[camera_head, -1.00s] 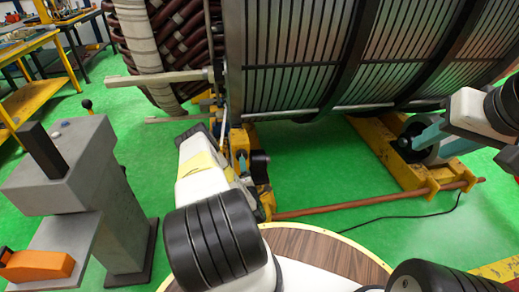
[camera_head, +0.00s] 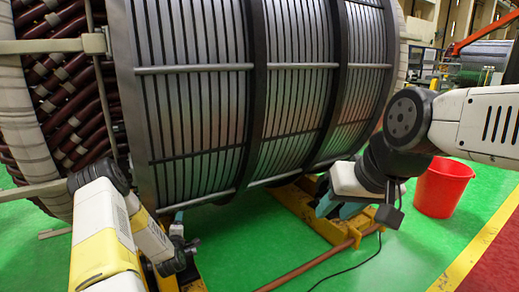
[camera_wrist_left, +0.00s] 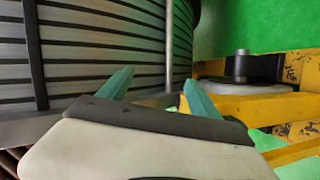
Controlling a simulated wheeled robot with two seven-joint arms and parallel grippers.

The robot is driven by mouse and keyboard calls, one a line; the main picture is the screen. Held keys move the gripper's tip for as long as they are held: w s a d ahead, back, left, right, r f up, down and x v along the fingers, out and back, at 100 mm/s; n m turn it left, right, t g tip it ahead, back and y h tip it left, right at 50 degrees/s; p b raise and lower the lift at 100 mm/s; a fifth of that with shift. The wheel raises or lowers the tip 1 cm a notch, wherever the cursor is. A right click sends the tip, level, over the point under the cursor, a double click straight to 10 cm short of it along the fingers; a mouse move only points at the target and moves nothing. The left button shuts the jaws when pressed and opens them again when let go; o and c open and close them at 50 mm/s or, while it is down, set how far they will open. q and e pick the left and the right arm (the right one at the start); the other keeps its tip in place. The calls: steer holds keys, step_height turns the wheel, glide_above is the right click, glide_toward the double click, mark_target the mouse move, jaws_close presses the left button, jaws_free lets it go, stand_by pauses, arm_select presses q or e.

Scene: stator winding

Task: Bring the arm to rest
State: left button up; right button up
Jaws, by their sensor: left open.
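My left arm comes in at the lower left of the head view. Its gripper (camera_head: 178,225) is small there, low in front of the stator (camera_head: 200,100). In the left wrist view its two teal fingers (camera_wrist_left: 158,94) stand well apart with nothing between them, close to the stator's ribbed side (camera_wrist_left: 95,50). My right arm comes in from the right of the head view. Its gripper (camera_head: 340,207) has teal fingers and points down and left, in front of the stator's lower right side. The gap between the right fingers is not clear. I see nothing held in it.
A yellow stand (camera_head: 305,215) lies under the stator and also shows in the left wrist view (camera_wrist_left: 255,108). A red bucket (camera_head: 442,188) stands right of my right gripper. A brown pipe (camera_head: 310,268) and a black cable cross the green floor. Maroon windings (camera_head: 75,100) fill the left.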

arm_select(q)
steer(key=d+r+m+g+h, duration=0.1)
steer(key=d+r+m, duration=0.1)
steer(key=r, duration=0.3)
steer(key=w+d+r+m+h, duration=0.1)
steer(key=d+r+m, duration=0.15)
steer(key=r, duration=0.35)
steer(key=d+r+m+g+h, duration=0.1)
steer(key=d+r+m, duration=0.1)
steer(key=r, duration=0.3)
steer(key=s+d+r+m+g+h, duration=0.1)
steer(key=s+d+r+m, duration=0.25)
steer(key=r, duration=0.25)
steer(key=s+d+r+m+g, duration=0.1)
steer(key=s+d+r+m, duration=0.1)
steer(key=s+r, duration=0.4)
steer(key=s+d+r+m+g, duration=0.1)
steer(key=s+d+r+m, duration=0.1)
steer(key=s, duration=0.8)
steer(key=s+d+r+m+g+h, duration=0.1)
steer(key=s+d+r+m+g, duration=0.1)
steer(key=s, duration=0.9)
steer(key=s+d+r+m+g, duration=0.2)
steer(key=s+r, duration=0.3)
steer(key=s, duration=0.5)
steer(key=shift+s+d+m+h, duration=0.15)
steer(key=shift+d+m+h, duration=0.25)
steer(key=shift+d+m, duration=0.25)
